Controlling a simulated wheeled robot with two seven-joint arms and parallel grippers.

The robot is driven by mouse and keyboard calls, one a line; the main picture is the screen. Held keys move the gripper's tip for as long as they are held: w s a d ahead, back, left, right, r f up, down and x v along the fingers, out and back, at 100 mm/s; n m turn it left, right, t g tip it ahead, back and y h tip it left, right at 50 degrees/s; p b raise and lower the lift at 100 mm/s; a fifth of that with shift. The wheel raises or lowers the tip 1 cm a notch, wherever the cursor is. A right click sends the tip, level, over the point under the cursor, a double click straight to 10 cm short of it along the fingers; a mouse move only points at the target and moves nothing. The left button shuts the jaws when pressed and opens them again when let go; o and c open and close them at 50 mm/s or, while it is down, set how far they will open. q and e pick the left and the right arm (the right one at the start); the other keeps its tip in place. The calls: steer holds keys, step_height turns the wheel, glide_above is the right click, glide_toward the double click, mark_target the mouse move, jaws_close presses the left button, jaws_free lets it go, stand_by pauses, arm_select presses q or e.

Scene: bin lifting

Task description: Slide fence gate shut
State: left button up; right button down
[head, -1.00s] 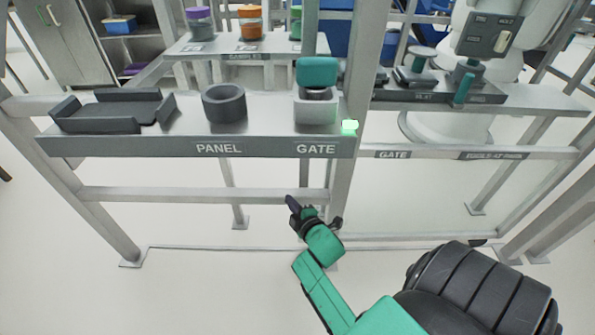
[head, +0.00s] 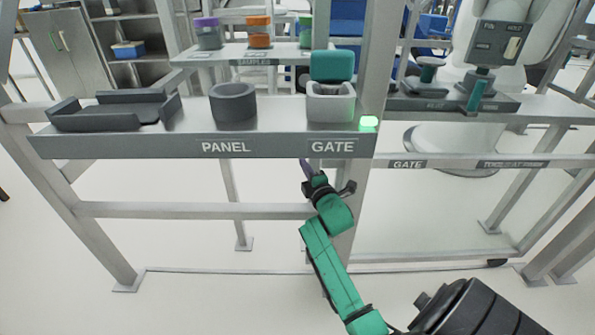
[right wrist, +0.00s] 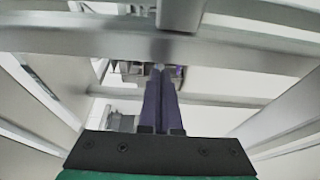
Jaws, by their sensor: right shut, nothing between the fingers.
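The gate (head: 448,162) is a grey metal frame right of the middle post, with a rail labelled GATE and a small dark wheel at its lower right corner. I cannot tell how far it stands open. My right gripper (head: 307,167) is just below the front shelf's GATE label, left of the middle post. Its dark purple fingers are together and empty, and they also show in the right wrist view (right wrist: 161,85), pointing at a grey rail. It appears apart from the gate. My left gripper is not in view.
The front shelf (head: 130,146) holds a dark tray (head: 110,112), a dark round cup (head: 233,102) and a pale holder (head: 330,104) with a teal part (head: 331,66). A green light (head: 369,122) glows by the middle post (head: 376,85). Floor below is open.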

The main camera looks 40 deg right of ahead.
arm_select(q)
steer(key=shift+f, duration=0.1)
arm_select(e)
steer(key=shift+s+d, duration=0.2)
steer(key=shift+d, duration=0.1)
